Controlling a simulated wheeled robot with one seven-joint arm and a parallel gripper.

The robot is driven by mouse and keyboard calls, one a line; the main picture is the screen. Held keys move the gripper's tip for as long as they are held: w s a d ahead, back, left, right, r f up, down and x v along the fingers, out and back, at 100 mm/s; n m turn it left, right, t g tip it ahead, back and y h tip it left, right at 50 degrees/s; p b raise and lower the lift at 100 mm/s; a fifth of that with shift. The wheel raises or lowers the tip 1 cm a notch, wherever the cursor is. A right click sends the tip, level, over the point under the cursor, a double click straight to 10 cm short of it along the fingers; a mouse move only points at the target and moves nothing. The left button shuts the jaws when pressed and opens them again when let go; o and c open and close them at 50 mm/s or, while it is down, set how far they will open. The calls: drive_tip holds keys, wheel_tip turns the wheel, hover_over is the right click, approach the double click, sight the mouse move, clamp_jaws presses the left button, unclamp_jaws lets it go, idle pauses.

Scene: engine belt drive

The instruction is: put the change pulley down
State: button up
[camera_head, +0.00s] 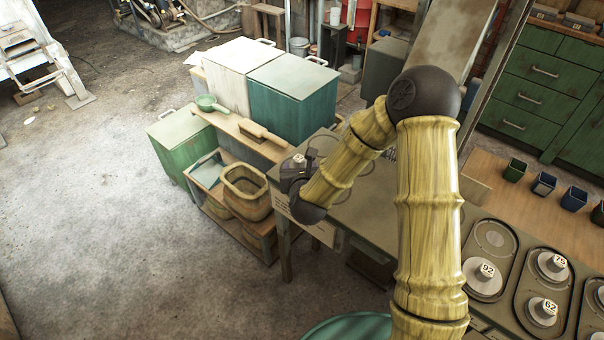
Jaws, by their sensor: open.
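Several grey change pulleys lie in a dark tray (513,262) at the lower right. The numbered ones include the 92 pulley (482,284), the 75 pulley (552,265) and the 62 pulley (541,312). A flat round shape without a number (495,238) shows in the compartment above the 92 pulley. My gripper (294,166) is small and dark, beyond my bent wrist, over the left end of the grey-brown bench (352,212). It is open. No pulley is visible in it, but the fingertips are hard to make out. Round outlines on the bench are partly hidden by my arm.
White (238,56) and teal (296,93) boxes stand behind the bench's left end. A shelf with a woven basket (246,190) is to its left. Small cups (544,184) stand on the wooden top at right. The floor at left is open.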

drive_tip(key=v, duration=0.5)
idle(0.7)
